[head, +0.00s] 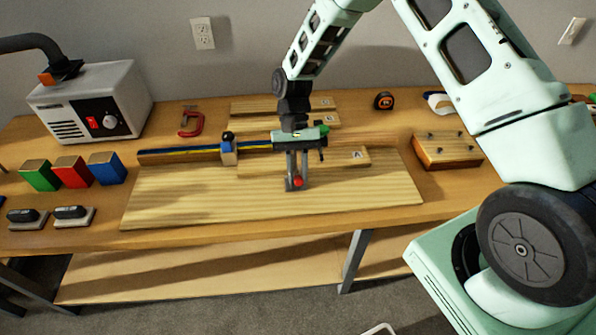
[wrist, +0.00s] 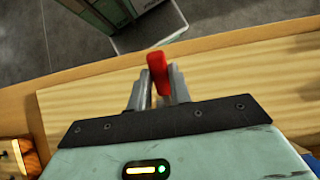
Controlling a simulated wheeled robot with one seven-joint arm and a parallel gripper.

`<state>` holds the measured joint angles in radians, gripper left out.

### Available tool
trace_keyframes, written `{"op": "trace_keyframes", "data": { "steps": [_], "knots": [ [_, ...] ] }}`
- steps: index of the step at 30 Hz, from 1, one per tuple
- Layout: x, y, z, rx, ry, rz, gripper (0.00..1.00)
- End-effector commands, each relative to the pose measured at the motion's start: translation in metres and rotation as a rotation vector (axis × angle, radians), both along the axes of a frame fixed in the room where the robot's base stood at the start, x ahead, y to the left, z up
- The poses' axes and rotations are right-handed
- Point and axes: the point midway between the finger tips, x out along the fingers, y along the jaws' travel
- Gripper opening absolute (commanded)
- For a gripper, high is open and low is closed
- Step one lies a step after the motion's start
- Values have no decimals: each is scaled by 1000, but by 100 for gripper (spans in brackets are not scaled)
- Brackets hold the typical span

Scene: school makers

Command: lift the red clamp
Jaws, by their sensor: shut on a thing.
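A red C-shaped clamp (head: 191,123) lies on the bench at the back left, apart from my gripper. My gripper (head: 297,180) points down over the front wooden board and is shut on a small red piece (head: 298,182). In the wrist view my gripper (wrist: 158,92) has this red piece (wrist: 158,74) upright between its fingertips. Most of the piece is hidden by the fingers, so I cannot tell whether it is part of a clamp. I also cannot tell whether it touches the board.
A wide pale board (head: 170,200) covers the front middle of the bench. A long bar with a blue block (head: 229,148) lies behind it. A white machine (head: 92,102), coloured blocks (head: 72,172) and a wooden block with pegs (head: 447,150) stand around.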

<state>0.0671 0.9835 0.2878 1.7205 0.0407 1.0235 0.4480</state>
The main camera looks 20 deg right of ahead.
Motion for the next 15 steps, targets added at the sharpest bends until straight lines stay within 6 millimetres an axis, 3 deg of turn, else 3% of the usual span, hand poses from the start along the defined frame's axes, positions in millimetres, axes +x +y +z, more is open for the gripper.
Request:
{"op": "trace_keyframes", "data": {
  "steps": [15],
  "knots": [
    [6,-2,4,17,46,-1,0]
  ]
}}
